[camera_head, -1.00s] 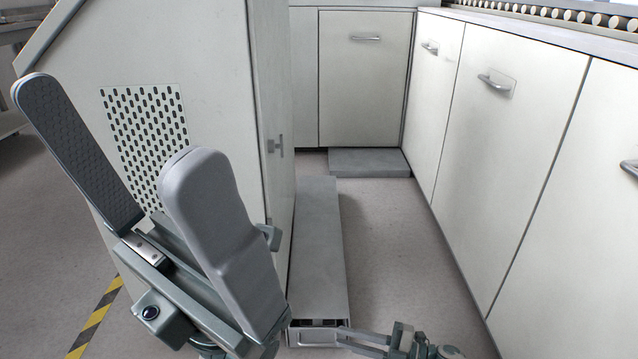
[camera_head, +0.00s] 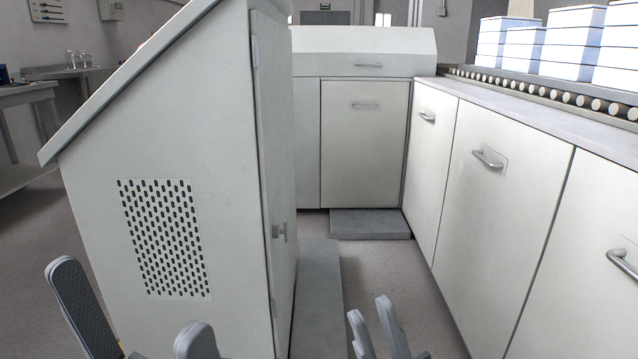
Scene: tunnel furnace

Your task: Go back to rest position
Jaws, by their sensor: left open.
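My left gripper (camera_head: 138,318) is at the bottom left, in front of the slanted white cabinet (camera_head: 190,100). Its two grey fingers stand wide apart with nothing between them. My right gripper (camera_head: 372,332) is at the bottom, right of the middle, over the floor. Its two grey fingers point up, with a narrow gap between them and nothing seen in it. The lower parts of both grippers are cut off by the picture's bottom edge.
White cabinets (camera_head: 510,200) with handles line the right side, below a roller conveyor (camera_head: 545,92) bearing white-and-blue stacks (camera_head: 565,40). A low grey step (camera_head: 318,290) lies along the slanted cabinet. A strip of floor (camera_head: 385,270) is free between.

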